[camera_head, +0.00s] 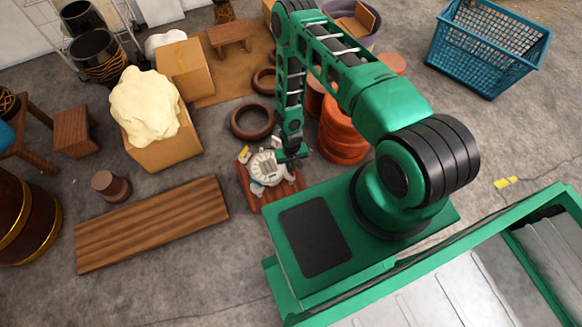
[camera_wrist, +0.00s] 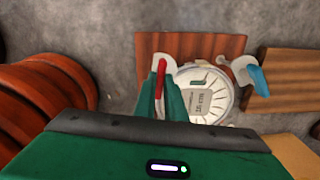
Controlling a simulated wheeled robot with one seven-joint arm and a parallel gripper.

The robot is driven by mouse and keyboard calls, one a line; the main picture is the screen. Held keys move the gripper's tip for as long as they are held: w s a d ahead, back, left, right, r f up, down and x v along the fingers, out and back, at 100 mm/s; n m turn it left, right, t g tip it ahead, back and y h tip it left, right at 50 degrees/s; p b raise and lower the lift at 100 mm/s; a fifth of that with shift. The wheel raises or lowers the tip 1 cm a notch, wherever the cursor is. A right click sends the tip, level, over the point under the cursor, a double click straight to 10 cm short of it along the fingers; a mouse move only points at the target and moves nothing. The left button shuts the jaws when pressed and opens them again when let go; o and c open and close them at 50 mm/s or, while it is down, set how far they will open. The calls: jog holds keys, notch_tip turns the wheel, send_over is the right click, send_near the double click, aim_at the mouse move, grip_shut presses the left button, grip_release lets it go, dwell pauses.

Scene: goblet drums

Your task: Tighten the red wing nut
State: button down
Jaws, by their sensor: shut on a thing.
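A round white device (camera_head: 266,168) lies on a small reddish-brown wooden board (camera_head: 283,192) on the floor. In the wrist view the device (camera_wrist: 208,95) has a lettered face and white lugs around its rim. The red wing nut (camera_wrist: 161,80) stands at the device's left side in that view, at the green fingers. My gripper (camera_wrist: 163,100) is shut on it; the fingers and palm hide its lower part. A blue wing nut (camera_wrist: 258,79) sits on the right lug. In the head view a yellow part (camera_head: 243,153) shows at the device's far left, and my gripper (camera_head: 291,154) is at its right.
A stack of orange-brown clay pots (camera_head: 343,135) stands close to the right of my gripper. A dark ring (camera_head: 251,135) lies behind the board. A long striped plank (camera_head: 150,225) lies to the left. A blue crate (camera_head: 488,45) is at the back right.

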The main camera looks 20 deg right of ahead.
jog(key=shift+w+m, duration=0.3)
jog(key=c, duration=1.8)
grip_release()
jog(key=shift+s, duration=0.15)
jog(key=shift+r, duration=0.1)
notch_tip(320, 180, up, 11)
jog(key=shift+f, duration=0.2)
